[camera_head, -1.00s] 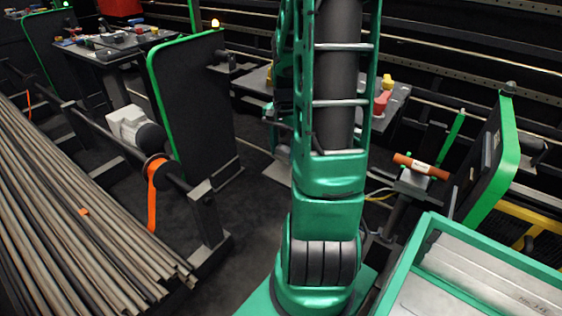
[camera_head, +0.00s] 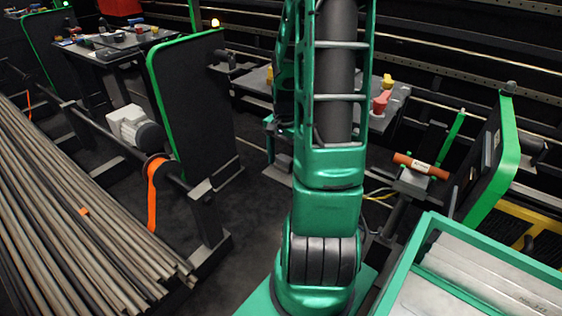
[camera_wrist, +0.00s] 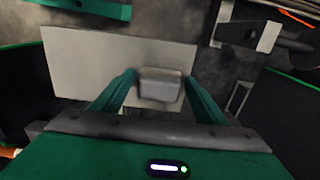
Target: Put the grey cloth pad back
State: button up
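A small grey block-like piece (camera_wrist: 160,84), which may be the grey cloth pad, shows between the fingertips of my gripper (camera_wrist: 160,78) in the wrist view. The two green fingers stand apart, one on each side of it, with very little space between. I cannot tell whether they touch it. A pale flat plate (camera_wrist: 88,62) lies behind the piece; whether the piece rests on it is unclear. In the head view my gripper is hidden behind my green arm, and I cannot make out the pad there.
A black panel with a green edge (camera_head: 195,110) stands left of my arm, and another (camera_head: 490,165) at right. A bench (camera_head: 395,100) with red and yellow parts is behind. Long bars (camera_head: 80,220) fill the left. A green-rimmed tray (camera_head: 475,250) is at front right.

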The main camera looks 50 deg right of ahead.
aim_at(284, 159)
notch_tip(284, 159, up, 12)
jog(key=f, duration=0.1)
jog(key=s+a+r+n, duration=0.2)
jog(key=s+a+n, duration=0.3)
jog(key=s+a, duration=0.2)
jog(key=s+a+r+n, duration=0.3)
jog(key=s+a+n, duration=0.2)
jog(key=a, duration=0.4)
jog(key=shift+s+a+n, duration=0.35)
jog(key=shift+s+n, duration=0.05)
jog(key=shift+s, duration=0.5)
